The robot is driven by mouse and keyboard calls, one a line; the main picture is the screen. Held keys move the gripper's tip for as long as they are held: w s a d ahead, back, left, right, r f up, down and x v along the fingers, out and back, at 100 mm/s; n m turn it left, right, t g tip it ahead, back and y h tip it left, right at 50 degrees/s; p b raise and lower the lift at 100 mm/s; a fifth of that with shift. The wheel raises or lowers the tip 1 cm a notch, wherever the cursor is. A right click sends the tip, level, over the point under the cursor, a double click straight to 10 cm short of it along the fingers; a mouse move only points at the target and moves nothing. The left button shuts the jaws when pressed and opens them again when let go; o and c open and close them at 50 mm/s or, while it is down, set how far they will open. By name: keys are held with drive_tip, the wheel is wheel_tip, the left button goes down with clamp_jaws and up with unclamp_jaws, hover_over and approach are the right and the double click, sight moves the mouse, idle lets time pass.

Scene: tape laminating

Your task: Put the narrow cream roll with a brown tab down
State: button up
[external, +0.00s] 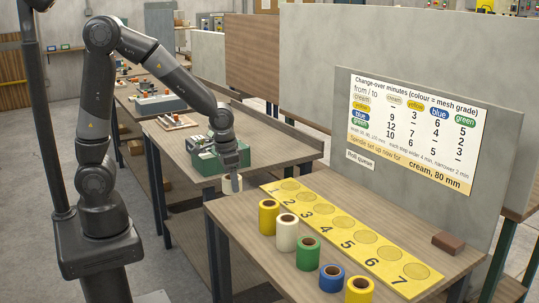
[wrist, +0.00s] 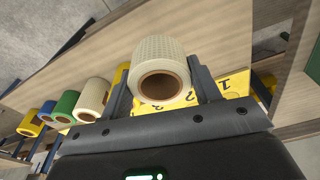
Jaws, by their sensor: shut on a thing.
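My gripper (external: 235,173) is shut on a cream roll (external: 231,186) with a brown core, at the left end of the near table. In the wrist view the roll (wrist: 160,50) sits between the two fingers, its round end facing the camera. I cannot make out a brown tab on it, nor whether its base touches the table. Another cream roll (external: 286,233) stands in the row on the table; it also shows in the wrist view (wrist: 92,99).
A yellow strip (external: 294,191) with circles numbered 1 to 7 lies right of my gripper; its circles look empty. Yellow (external: 268,218), green (external: 307,254), blue (external: 331,281) and another yellow roll (external: 359,292) stand before it. A brown block (external: 448,243) lies far right. A grey panel bears a change-over chart (external: 415,122).

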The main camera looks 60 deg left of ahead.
wheel_tip(320, 180, up, 10)
drive_tip(key=w+a+r+n, duration=0.1)
drive_tip(key=w+a+n, duration=0.3)
drive_tip(key=a, duration=0.5)
drive_tip(key=w+a+n, duration=0.1)
drive_tip(key=w+a, duration=0.6)
drive_tip(key=a, duration=0.1)
drive_tip(key=w+a+r+n, duration=0.1)
drive_tip(key=w+a+n, duration=0.3)
drive_tip(key=a, duration=0.5)
drive_tip(key=s+a+f+n+y, duration=0.15)
drive_tip(key=a+n, duration=0.35)
drive_tip(key=a, duration=2.4)
drive_tip(key=shift+g, duration=0.3)
drive_tip(key=a+f, duration=0.3)
drive_tip(key=f, duration=0.1)
drive_tip(key=s+a+f, duration=0.1)
drive_tip(key=a+f, duration=0.3)
drive_tip(key=s+a+f, duration=0.1)
drive_tip(key=a+f, duration=0.3)
drive_tip(key=shift+s+f, duration=0.15)
drive_tip(key=shift+f, duration=2.05)
